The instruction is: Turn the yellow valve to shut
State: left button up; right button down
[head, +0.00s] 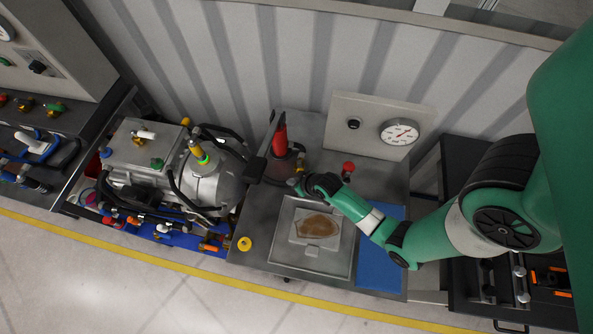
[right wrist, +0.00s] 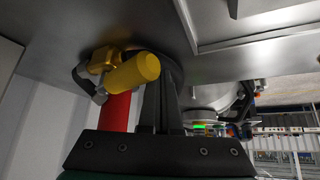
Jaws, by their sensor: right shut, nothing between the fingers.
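The yellow valve (head: 300,169) sits on the bench at the foot of a red upright part (head: 280,135), mostly hidden behind my right gripper in the head view. In the right wrist view the valve's thick yellow handle (right wrist: 133,73) lies tilted across a brass body, in front of the red part (right wrist: 115,110). My right gripper (head: 293,183) is low over the bench, right beside the valve. Its dark fingers (right wrist: 160,90) are shut and empty, just right of the handle. I cannot tell if they touch it. My left gripper is not in view.
A shallow tray (head: 283,245) with a brown piece lies in front of the valve. A red knob (head: 348,168) and a gauge panel (head: 370,120) stand to the right and behind. The drive unit (head: 170,170) is to the left. A yellow cap (head: 244,243) sits near the front edge.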

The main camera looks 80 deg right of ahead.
jog(key=shift+s, duration=0.15)
jog(key=shift+s+p, duration=0.3)
jog(key=shift+s, duration=0.55)
jog(key=shift+s+d+r, duration=0.1)
jog(key=shift+s, duration=0.3)
jog(key=shift+s+p, duration=0.3)
jog(key=shift+s, duration=0.05)
jog(key=shift+s+d, duration=0.35)
jog(key=shift+s, duration=0.4)
